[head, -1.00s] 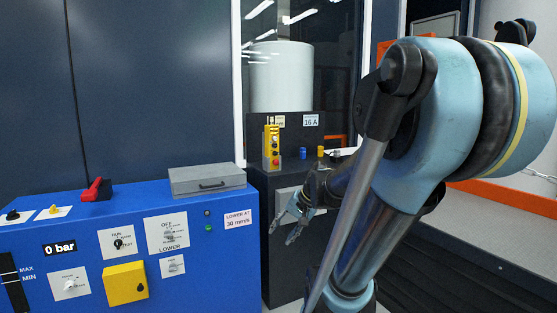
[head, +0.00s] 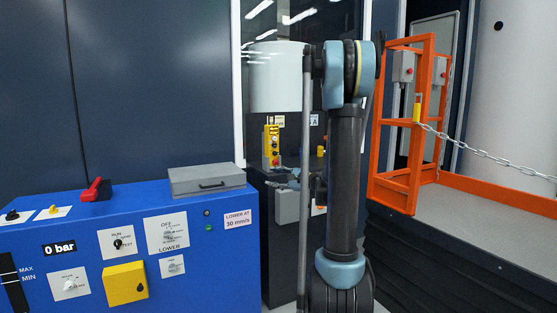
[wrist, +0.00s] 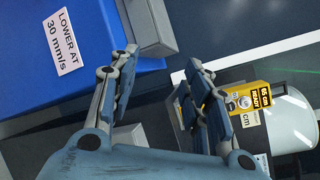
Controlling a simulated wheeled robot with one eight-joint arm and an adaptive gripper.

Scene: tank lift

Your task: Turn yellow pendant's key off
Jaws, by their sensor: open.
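The yellow pendant (head: 271,155) stands upright on the dark cabinet in the head view, with a column of small controls on its face. In the wrist view the yellow pendant (wrist: 262,87) is at the right, tilted, with a "65 cm READY" display and round controls beside it. I cannot tell which control is the key or how it is turned. My gripper (wrist: 160,60) is open and empty, its fingers wide apart; the right finger hides part of the pendant. In the head view my gripper (head: 285,181) is just below the pendant, partly hidden by my arm.
A blue console (head: 210,260) with knobs and a yellow box (head: 125,283) stands at left. A grey case (head: 207,180) sits on it. An orange-railed platform (head: 400,190) with a chain (head: 485,155) is at right.

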